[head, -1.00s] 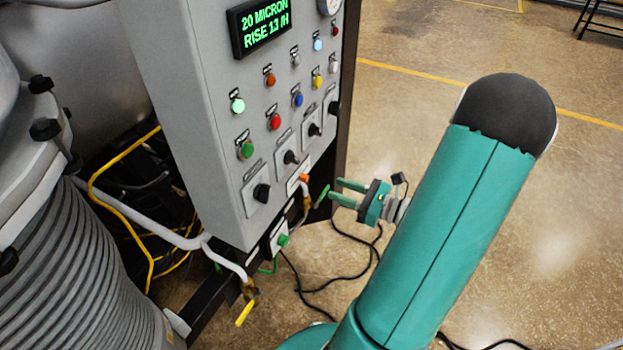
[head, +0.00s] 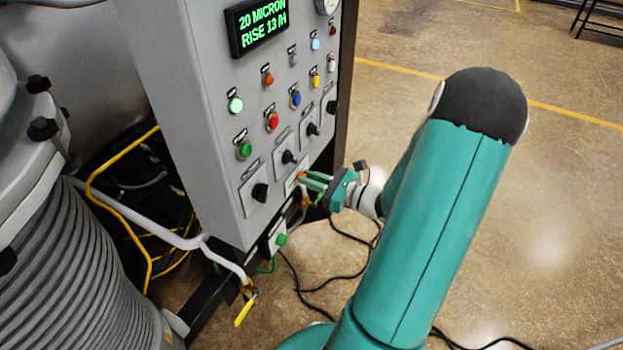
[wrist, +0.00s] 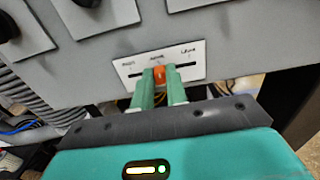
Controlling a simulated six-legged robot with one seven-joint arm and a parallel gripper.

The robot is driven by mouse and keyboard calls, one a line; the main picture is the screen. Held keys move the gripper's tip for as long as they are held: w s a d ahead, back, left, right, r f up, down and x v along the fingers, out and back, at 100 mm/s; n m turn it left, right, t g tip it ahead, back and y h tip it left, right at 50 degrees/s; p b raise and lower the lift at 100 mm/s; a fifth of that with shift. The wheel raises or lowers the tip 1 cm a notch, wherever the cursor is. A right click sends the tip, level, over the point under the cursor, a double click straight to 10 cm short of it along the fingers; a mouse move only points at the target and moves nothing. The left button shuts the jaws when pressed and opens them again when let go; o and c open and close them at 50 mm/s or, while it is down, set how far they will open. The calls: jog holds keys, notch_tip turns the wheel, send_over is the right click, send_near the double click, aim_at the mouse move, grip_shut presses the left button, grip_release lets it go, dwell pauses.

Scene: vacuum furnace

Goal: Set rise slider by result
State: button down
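The rise slider is a white plate (wrist: 194,57) with a dark horizontal slot and an orange knob (wrist: 160,75) near the slot's middle. Blurred labels stand at left, middle and right above the slot. My gripper (wrist: 160,82) has one green finger on each side of the knob, close against it, and looks shut on it. In the head view my gripper (head: 309,182) reaches the slider at the panel's lower right, and its fingers partly cover the knob. The green display (head: 260,26) reads 20 MICRON and RISE 13 /H, its last characters unclear.
Black rotary knobs (head: 289,157) sit on plates just above the slider, with coloured buttons (head: 272,121) higher up. A green button box (head: 280,240) and a yellow-handled valve (head: 245,309) are below the panel. The floor to the right is open, with cables on it.

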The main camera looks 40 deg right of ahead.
jog(key=shift+w+d, duration=0.25)
jog(key=shift+d, duration=0.45)
jog(key=shift+w+d, duration=0.25)
jog(key=shift+d, duration=0.5)
jog(key=shift+w+d, duration=0.25)
jog(key=shift+d, duration=0.45)
jog(key=c, duration=1.4)
grip_release()
jog(key=shift+d, duration=0.1)
jog(key=v, duration=1.3)
jog(key=shift+s, duration=0.4)
jog(key=shift+s, duration=0.15)
